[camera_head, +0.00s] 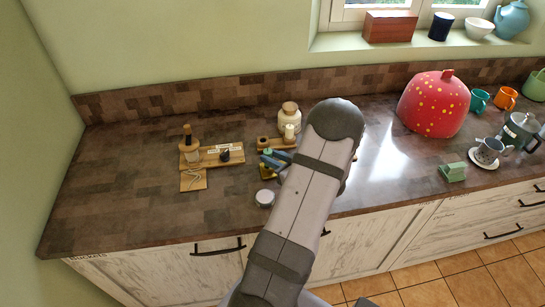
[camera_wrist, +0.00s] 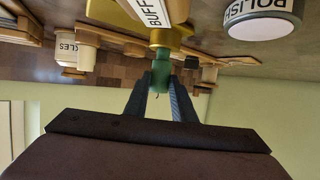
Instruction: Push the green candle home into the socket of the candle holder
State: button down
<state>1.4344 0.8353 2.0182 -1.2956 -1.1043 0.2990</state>
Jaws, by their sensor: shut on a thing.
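The green candle (camera_wrist: 161,73) is between the two fingers of my gripper (camera_wrist: 160,88) in the wrist view, which shuts on it. A wick shows at its near end. Its far end meets the yellow brass candle holder (camera_wrist: 178,44); how deep it sits in the socket cannot be told. In the head view, part of the brass holder (camera_head: 266,173) shows beside my arm. My arm hides most of the gripper there, and the candle is not clear.
A round POLISH tin (camera_wrist: 262,18) is close to the holder; it also shows in the head view (camera_head: 265,197). A wooden block (camera_head: 277,143), a jar (camera_head: 290,117) and a wooden board (camera_head: 222,157) stand nearby. The counter's left part is free.

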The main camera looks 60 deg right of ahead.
jog(key=shift+f+b, duration=0.5)
jog(key=shift+f, duration=0.3)
jog(key=c, duration=1.4)
grip_release()
jog(key=shift+s+a+r+b, duration=0.1)
jog(key=shift+s+r+b, duration=0.15)
jog(key=shift+s, duration=0.35)
jog(key=b+v, duration=0.1)
jog(key=v, duration=0.5)
jog(key=shift+b, duration=0.4)
